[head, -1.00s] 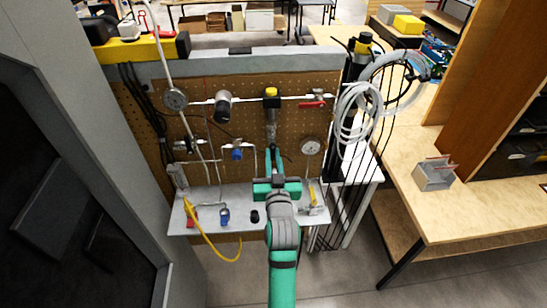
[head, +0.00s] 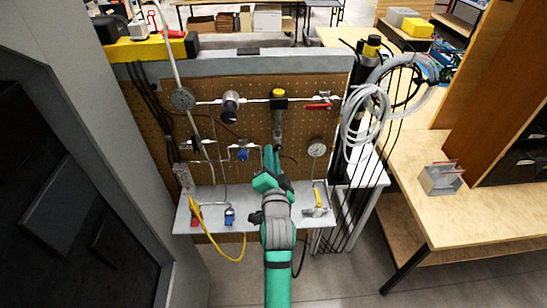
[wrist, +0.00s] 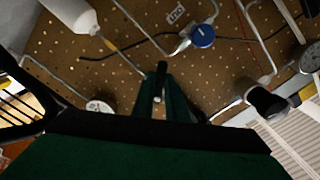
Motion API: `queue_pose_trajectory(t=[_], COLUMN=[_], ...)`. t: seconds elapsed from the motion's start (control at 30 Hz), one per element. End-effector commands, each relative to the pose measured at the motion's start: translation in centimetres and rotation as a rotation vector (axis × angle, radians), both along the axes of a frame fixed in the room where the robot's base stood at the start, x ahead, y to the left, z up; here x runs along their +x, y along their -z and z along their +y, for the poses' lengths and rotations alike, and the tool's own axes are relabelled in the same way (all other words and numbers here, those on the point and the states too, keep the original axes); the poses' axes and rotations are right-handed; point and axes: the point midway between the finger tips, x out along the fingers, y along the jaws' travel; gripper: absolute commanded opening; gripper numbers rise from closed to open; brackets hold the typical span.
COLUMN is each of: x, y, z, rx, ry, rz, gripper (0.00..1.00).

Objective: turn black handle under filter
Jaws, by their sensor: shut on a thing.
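The filter (head: 278,122) hangs upright on the pegboard below a yellow-topped black regulator (head: 278,95). In the wrist view the filter is the pale cylinder (wrist: 75,14) at the upper left, with a thin line running from its tip toward my fingers. My gripper (head: 270,152) is at the board just below the filter. In the wrist view my green fingers (wrist: 160,95) are closed together around a small dark piece, apparently the black handle (wrist: 161,68), whose end shows at the fingertips. The fingers cover most of it, so its exact angle is unclear.
A blue-handled valve (head: 242,154) is left of my gripper, and a round gauge (head: 316,149) is to its right. A red-handled valve (head: 318,106) sits above. The grey shelf (head: 262,222) lies below, with a yellow hose (head: 222,254) hanging off it. Coiled hoses (head: 368,115) hang at the right.

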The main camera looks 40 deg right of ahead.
Motion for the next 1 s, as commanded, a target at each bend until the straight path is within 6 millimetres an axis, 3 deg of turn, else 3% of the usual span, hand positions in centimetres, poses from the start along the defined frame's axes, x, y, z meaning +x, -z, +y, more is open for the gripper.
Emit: queue_pose_trajectory(t=[0.5, 1.0], x=[0.3, 0.3], y=[-1.3, -1.9], z=[0.4, 0.4], rx=[0.386, 0.558], ry=[0.001, 0.001], rz=[-0.241, -0.346], gripper=[0.00, 0.00])
